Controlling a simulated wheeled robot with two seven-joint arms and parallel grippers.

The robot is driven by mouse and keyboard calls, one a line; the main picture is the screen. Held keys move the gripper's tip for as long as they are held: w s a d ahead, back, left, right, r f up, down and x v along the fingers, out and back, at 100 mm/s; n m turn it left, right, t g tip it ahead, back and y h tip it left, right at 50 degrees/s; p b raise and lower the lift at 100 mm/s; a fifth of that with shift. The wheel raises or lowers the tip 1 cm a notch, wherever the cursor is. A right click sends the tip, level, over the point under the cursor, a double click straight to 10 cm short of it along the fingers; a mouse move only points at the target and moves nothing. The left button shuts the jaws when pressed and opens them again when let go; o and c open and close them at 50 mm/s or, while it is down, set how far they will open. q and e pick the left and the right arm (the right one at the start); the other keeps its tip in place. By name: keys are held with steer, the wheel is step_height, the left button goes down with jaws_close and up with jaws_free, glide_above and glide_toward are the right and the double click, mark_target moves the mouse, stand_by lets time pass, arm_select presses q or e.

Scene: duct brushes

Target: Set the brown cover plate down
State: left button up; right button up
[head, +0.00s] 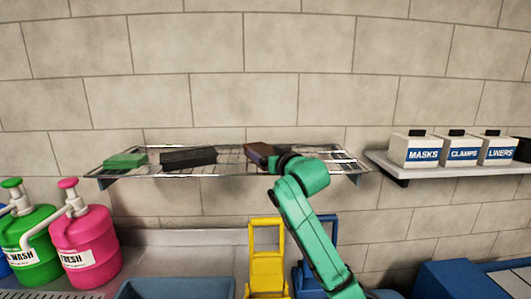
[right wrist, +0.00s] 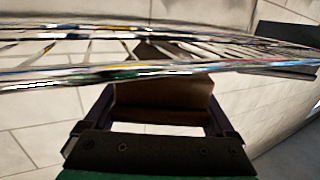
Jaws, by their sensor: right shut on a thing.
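The brown cover plate (head: 260,153) is at the right part of the wire shelf in the head view, next to my right gripper (head: 276,160). In the right wrist view the brown plate (right wrist: 163,102) sits between the two fingers of my right gripper (right wrist: 160,108), which is shut on it. The shelf's front rail crosses in front of the plate there. Whether the plate rests on the wires cannot be told. My left gripper is not in view.
The wire shelf (head: 225,172) also bears a black block (head: 188,157) and a green block (head: 125,160) to the left. A second shelf (head: 430,172) at right holds white labelled boxes (head: 414,151). Pink (head: 85,245) and green jugs, a yellow stand (head: 267,262) and a grey-blue bin (head: 175,289) stand below.

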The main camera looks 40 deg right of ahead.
steer(key=shift+s, duration=0.25)
steer(key=o, duration=1.5)
steer(key=shift+w+f, duration=0.15)
steer(key=shift+f, duration=0.1)
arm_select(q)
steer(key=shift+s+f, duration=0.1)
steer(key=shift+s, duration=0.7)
arm_select(e)
steer(key=shift+a+r, duration=0.1)
steer(key=shift+r, duration=0.05)
arm_select(q)
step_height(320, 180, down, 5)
steer(key=b, duration=0.5)
arm_select(e)
steer(key=v, duration=1.2)
